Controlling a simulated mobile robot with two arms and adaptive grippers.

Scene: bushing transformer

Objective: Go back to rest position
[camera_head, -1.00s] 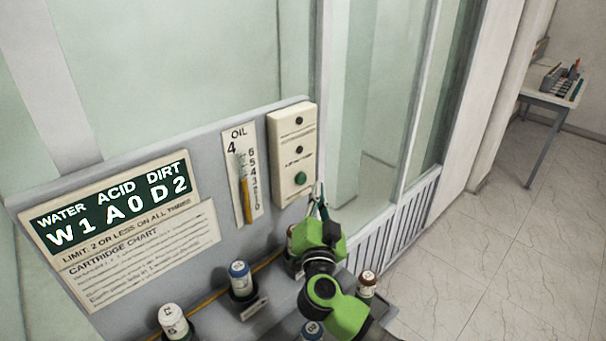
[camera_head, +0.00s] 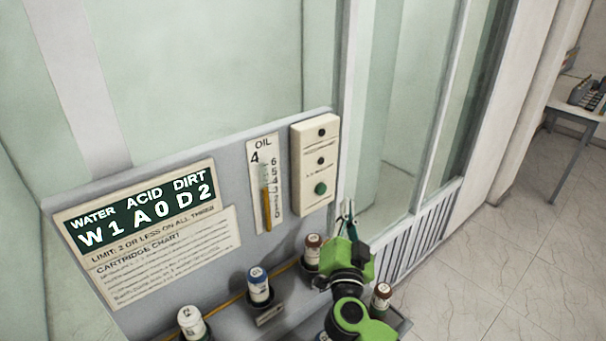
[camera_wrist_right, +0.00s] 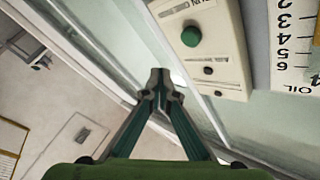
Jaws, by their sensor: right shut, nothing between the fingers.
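My right gripper (camera_head: 347,212) is in front of the panel's lower right side, just below and right of the beige button box (camera_head: 316,165). Its fingers are together and hold nothing. The right wrist view shows the closed fingertips (camera_wrist_right: 160,82) apart from the box, whose green button (camera_wrist_right: 191,36) is at the upper right there. My green and black right arm reaches up from the bottom of the head view. My left gripper is in neither view.
A shelf under the grey panel (camera_head: 235,150) holds several cartridges, including a white-capped one (camera_head: 190,322), a blue-capped one (camera_head: 259,286) and brown-capped ones (camera_head: 381,297). A small table (camera_head: 572,115) stands far right. The tiled floor (camera_head: 480,260) at the right is clear.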

